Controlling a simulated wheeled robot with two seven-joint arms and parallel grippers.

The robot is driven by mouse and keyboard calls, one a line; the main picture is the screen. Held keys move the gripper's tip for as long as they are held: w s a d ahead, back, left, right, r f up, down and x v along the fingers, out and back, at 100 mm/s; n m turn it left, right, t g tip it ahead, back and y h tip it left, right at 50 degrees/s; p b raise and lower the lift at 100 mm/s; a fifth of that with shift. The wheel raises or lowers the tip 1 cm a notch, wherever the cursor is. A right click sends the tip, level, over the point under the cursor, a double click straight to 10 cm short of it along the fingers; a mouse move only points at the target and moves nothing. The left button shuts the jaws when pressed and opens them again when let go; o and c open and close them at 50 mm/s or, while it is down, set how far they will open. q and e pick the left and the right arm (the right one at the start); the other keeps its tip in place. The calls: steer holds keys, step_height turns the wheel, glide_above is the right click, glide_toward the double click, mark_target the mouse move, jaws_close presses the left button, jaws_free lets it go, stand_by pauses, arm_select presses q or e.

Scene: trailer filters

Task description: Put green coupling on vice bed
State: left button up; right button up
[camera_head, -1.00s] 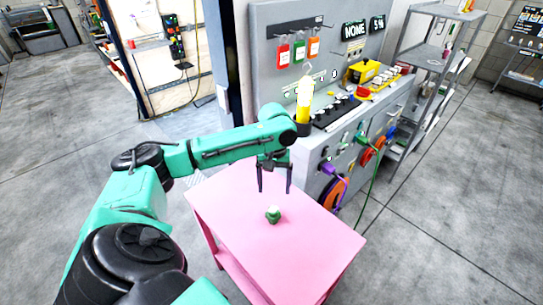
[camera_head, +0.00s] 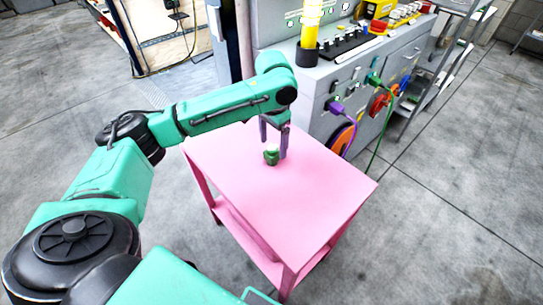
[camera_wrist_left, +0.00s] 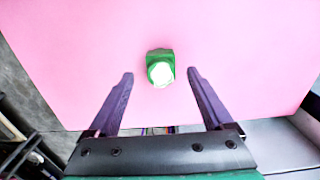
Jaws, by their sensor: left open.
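The green coupling (camera_head: 271,156) is a small green piece with a white top. It sits on the pink table (camera_head: 300,205), near the table's far edge in the head view. My left gripper (camera_head: 274,150) is open and empty, and its fingers point down close to the coupling. In the left wrist view the coupling (camera_wrist_left: 160,68) lies just beyond the fingertips of the left gripper (camera_wrist_left: 160,76), roughly centred between them. I cannot tell whether a finger touches it. My right gripper is not in view. I cannot make out a vice bed in these frames.
A grey control bench (camera_head: 350,75) with a yellow cylinder (camera_head: 310,25), buttons and cables stands behind the table. Purple (camera_head: 338,107) and green plugs jut from its front. A grey shelf rack (camera_head: 440,70) is at the right. The rest of the tabletop is clear.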

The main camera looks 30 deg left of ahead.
mark_target(272, 148)
arm_select(q)
step_height(272, 148, down, 5)
steer(key=shift+a+r, duration=0.1)
jaws_close()
